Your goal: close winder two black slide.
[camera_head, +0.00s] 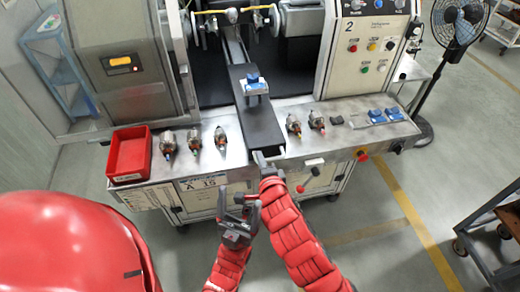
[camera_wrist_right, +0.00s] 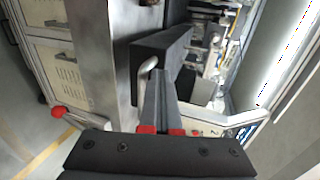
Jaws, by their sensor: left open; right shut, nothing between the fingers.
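The black slide (camera_head: 259,126) of winder two is a long dark bar. In the head view it runs from the machine out across the metal bench to its front edge. A blue and white piece (camera_head: 253,84) sits across it. My right gripper (camera_head: 263,157) is shut and empty at the slide's near end. In the right wrist view the slide's dark end (camera_wrist_right: 164,52) and a bent metal handle (camera_wrist_right: 147,70) are close to the shut fingers (camera_wrist_right: 159,85); I cannot tell whether they touch. My left gripper (camera_head: 240,207) is open and empty, lower, in front of the bench.
A red bin (camera_head: 129,152) and several armatures (camera_head: 194,140) are on the bench left of the slide. More armatures (camera_head: 316,121) and blue pieces (camera_head: 376,117) are to its right. A red knob (camera_head: 362,156) is on the bench front. A fan (camera_head: 455,25) stands at right.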

